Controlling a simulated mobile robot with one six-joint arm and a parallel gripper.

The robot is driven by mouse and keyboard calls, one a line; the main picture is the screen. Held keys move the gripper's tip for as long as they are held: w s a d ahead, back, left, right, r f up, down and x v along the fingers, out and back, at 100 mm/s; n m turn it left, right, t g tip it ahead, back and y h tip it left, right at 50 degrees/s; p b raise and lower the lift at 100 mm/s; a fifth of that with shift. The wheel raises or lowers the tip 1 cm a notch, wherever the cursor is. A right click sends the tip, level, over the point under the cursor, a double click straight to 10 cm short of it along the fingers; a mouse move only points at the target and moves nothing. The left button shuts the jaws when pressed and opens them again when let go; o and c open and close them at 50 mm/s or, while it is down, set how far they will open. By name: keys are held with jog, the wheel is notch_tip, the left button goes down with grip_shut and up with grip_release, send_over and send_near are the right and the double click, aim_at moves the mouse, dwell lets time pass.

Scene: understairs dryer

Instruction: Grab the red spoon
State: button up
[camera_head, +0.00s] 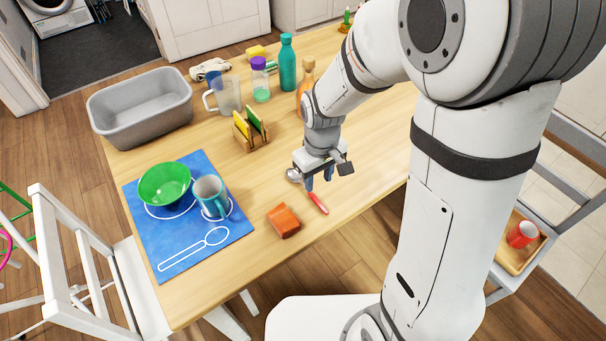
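The red spoon has a red handle (318,203) and a metal bowl (293,175). It lies on the wooden table, right of an orange-brown block. My gripper (319,179) points down over the middle of the spoon. Its two dark fingers show a gap between them, so it looks open. The fingers and gripper body hide the spoon's middle. I cannot tell whether the fingers touch the spoon or how high they are above the table.
The orange-brown block (284,220) sits near the table's front edge. A blue mat (190,254) holds a green bowl (165,184) and a teal mug (210,196). A wooden rack (253,141), bottles and a grey tub (140,110) stand farther back. Bare table lies right of the spoon.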

aim_at(316, 198)
jog(key=f, duration=0.8)
jog(key=shift+w+a+f, duration=0.1)
jog(key=shift+w+a, duration=0.05)
jog(key=shift+w, duration=0.1)
jog(key=shift+c, duration=0.5)
grip_shut()
